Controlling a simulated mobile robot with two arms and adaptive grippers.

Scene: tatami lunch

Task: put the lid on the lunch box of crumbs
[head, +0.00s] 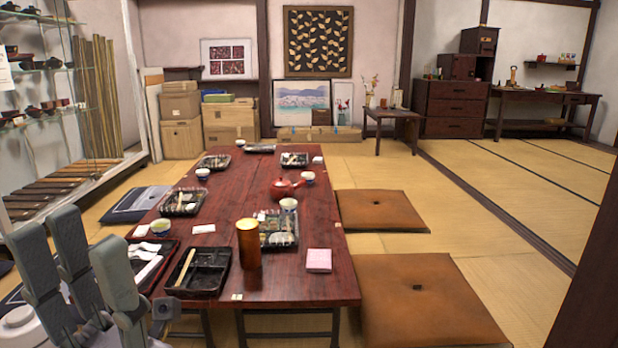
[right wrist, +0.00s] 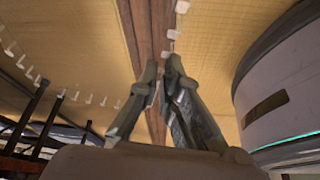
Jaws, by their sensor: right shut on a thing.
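Black lunch boxes lie on the long red-brown table (head: 330,285). The nearest box (head: 212,287) looks mostly empty with a pale stick across it. Another box (head: 290,241) behind the brown cup holds food. I cannot tell which box holds crumbs. My left gripper (head: 75,238) is open and empty at the table's near left corner. My right gripper (right wrist: 161,66) shows only in the right wrist view, its fingers close together. It seems shut on a see-through lid (right wrist: 172,35), visible only as rows of white glints; its outline is hard to make out.
A brown cup (head: 249,244), a red teapot (head: 283,188) and a pink packet (head: 319,260) stand on the table. Brown cushions (head: 420,300) lie to its right. Open tatami (head: 500,200) is further right. A glass cabinet (head: 60,100) stands at the left.

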